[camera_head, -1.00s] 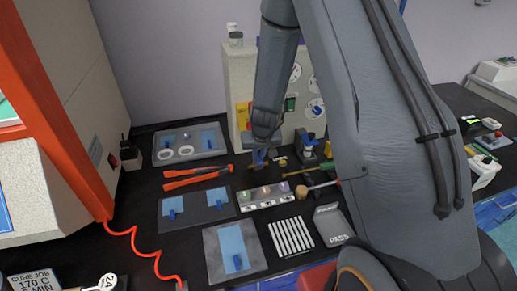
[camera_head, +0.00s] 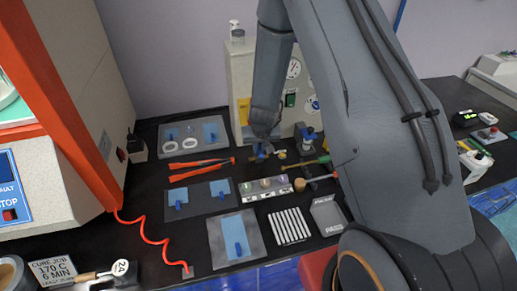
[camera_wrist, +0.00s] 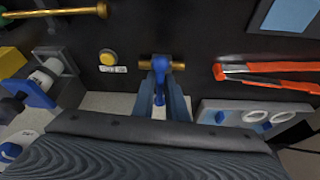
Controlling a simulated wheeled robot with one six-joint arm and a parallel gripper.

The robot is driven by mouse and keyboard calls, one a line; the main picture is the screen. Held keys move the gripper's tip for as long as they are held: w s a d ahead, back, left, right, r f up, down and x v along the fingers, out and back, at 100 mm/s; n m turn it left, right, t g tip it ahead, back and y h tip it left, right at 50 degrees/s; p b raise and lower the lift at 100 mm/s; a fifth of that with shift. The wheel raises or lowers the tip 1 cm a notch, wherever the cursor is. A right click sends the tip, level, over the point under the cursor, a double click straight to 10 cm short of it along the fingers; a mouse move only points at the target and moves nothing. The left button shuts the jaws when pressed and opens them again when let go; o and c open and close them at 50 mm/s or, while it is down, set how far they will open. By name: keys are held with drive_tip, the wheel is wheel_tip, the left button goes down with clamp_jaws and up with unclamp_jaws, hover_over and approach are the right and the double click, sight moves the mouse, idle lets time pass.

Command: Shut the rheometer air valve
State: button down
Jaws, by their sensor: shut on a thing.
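The air valve has a brass body (camera_wrist: 147,65) and a blue lever (camera_wrist: 159,80), seen at the middle of the wrist view. My gripper (camera_wrist: 161,100) is shut on the blue lever, with one finger on each side of it. The lever lies between the fingers, along their length, and its far end meets the brass body. In the head view my gripper (camera_head: 260,148) is low over the bench in front of the beige cabinet, and the arm and fingers hide most of the valve there.
Beside the valve are a round yellow button (camera_wrist: 108,57) with a small label and orange-handled tongs (camera_wrist: 265,75). A grey tray with white rings (camera_wrist: 225,108) lies close by. The beige gauge cabinet (camera_head: 240,75) stands behind. Sample plates (camera_head: 236,240) lie on the front bench.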

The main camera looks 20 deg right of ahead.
sight(261, 153)
drive_tip(key=c, duration=1.6)
unclamp_jaws()
drive_tip(key=shift+w+d+r, duration=0.1)
drive_tip(key=shift+d, duration=0.4)
drive_tip(key=shift+c, duration=0.2)
drive_tip(key=o, duration=0.4)
drive_tip(key=shift+a, duration=0.15)
drive_tip(key=shift+o, duration=0.2)
drive_tip(key=shift+a, duration=0.2)
drive_tip(key=p+v, duration=0.1)
drive_tip(key=v, duration=0.6)
drive_tip(key=shift+r, duration=0.15)
drive_tip(key=shift+s+r, duration=0.15)
drive_tip(key=shift+s, duration=0.15)
